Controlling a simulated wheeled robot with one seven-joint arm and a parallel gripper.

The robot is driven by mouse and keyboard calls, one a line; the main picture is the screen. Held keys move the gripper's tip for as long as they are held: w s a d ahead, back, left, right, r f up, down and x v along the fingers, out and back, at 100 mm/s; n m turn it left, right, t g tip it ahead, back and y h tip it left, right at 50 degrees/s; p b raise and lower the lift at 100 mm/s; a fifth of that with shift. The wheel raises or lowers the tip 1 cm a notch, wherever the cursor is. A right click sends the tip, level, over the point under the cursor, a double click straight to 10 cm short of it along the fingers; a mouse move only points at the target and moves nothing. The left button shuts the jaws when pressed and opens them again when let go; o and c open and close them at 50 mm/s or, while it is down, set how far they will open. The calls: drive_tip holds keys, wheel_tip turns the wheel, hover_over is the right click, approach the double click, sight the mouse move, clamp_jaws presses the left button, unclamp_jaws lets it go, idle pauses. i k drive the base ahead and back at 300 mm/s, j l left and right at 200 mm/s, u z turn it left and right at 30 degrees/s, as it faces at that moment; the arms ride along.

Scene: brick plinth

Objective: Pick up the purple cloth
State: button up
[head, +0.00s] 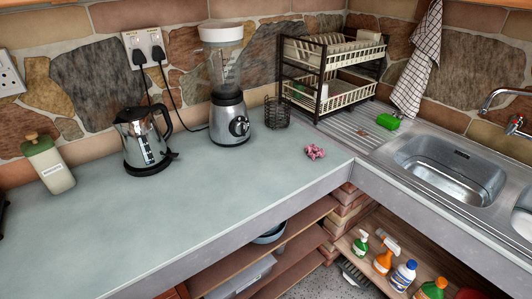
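A small crumpled pink-purple cloth (315,152) lies on the pale green-grey counter (220,190), a little back from its front edge and close to the inner corner by the sink. Nothing covers it. My gripper and arm do not show in the head view.
A blender (229,117) and a wire mesh cup (277,113) stand behind the cloth. A kettle (143,140) and a canister (48,165) are further left. A two-tier dish rack (332,75), green sponge (388,121) and sink (450,163) lie right. The front-left counter is clear.

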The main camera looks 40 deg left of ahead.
sight(314, 151)
drive_tip(key=u, duration=1.25)
